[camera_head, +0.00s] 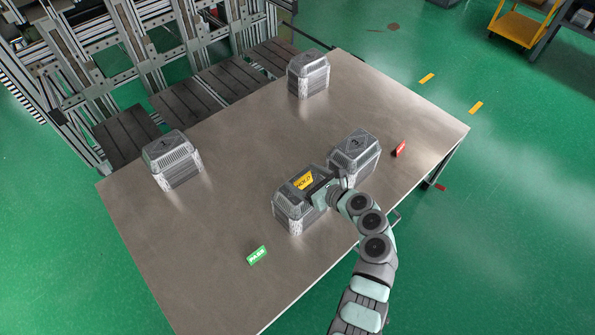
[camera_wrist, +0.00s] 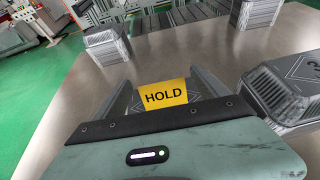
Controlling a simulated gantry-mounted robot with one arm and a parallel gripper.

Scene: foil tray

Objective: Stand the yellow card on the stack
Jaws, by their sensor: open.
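The yellow card (camera_head: 303,181), lettered HOLD, is on top of the near stack of foil trays (camera_head: 293,214). In the wrist view the yellow card (camera_wrist: 163,94) faces me, between my two fingers. It looks upright there, but its lower edge is hidden behind my gripper's body. My gripper (camera_head: 314,191) is open at the top of this stack. In the wrist view my gripper (camera_wrist: 164,85) has one finger on either side of the card, and I cannot tell whether either touches it.
Other tray stacks stand at the left (camera_head: 173,160), at the back (camera_head: 308,73) and close to the right (camera_head: 353,158) of my gripper. A green PASS card (camera_head: 257,255) and a red card (camera_head: 400,148) are on the metal table (camera_head: 230,150). The table's middle is clear.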

